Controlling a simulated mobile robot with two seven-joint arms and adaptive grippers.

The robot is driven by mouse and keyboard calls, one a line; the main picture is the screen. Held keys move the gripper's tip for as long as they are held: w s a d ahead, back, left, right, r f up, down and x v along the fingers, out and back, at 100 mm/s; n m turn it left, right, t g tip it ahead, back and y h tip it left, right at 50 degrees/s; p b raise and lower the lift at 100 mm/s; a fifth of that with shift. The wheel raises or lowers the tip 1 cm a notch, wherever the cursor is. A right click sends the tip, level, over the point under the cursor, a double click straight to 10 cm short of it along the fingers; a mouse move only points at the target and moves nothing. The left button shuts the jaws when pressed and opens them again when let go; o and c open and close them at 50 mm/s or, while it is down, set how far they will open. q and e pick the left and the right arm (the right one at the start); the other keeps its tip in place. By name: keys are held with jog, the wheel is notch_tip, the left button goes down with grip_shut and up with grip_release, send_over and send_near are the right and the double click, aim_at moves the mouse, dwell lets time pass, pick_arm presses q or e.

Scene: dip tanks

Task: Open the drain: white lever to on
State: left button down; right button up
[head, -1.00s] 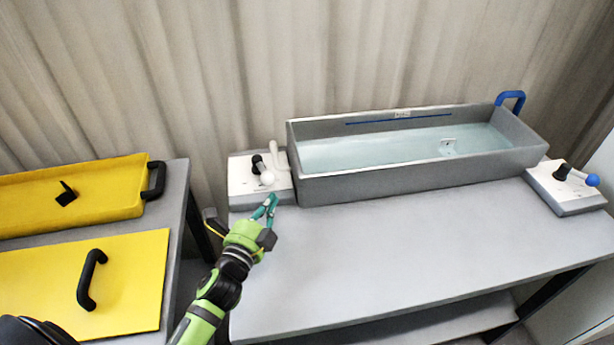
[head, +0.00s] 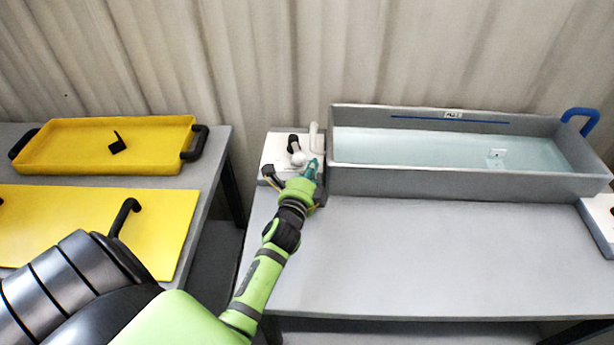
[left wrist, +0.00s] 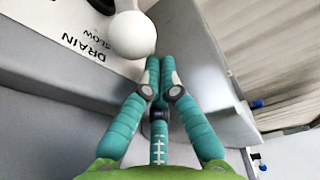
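The drain lever has a white ball knob (head: 298,159) and sits on the white-topped control box (head: 279,148) at the left end of the grey tank. The knob is large in the left wrist view (left wrist: 133,35), beside the printed words "DRAIN" and "SLOW". My left gripper (head: 313,167) is just right of and in front of the knob. In the left wrist view its teal fingertips (left wrist: 160,64) are together with nothing between them. They lie close beside the knob; whether they touch it I cannot tell. My right gripper is not in view.
The grey tank (head: 440,182) holds clear water and has a blue handle (head: 580,118). A white pipe (head: 315,137) stands between box and tank. Another box (head: 601,217) is at the right edge. A yellow tray (head: 60,150) and yellow lid (head: 170,220) lie on the left table.

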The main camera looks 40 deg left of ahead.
pick_arm(q)
jog(key=shift+w+a, duration=0.15)
jog(key=shift+w, duration=0.25)
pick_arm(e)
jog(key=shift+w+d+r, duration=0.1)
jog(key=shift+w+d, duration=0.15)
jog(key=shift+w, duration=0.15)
pick_arm(q)
jog(key=shift+s, duration=0.1)
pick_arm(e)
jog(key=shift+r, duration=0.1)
pick_arm(q)
jog(key=shift+s+a+m+h+p, duration=0.15)
jog(key=shift+m+h+p, duration=0.15)
jog(key=shift+h+p, duration=0.15)
jog(key=shift+s+h, duration=0.2)
jog(key=shift+h, duration=0.25)
jog(key=shift+a+m, duration=0.1)
jog(key=shift+m, duration=0.2)
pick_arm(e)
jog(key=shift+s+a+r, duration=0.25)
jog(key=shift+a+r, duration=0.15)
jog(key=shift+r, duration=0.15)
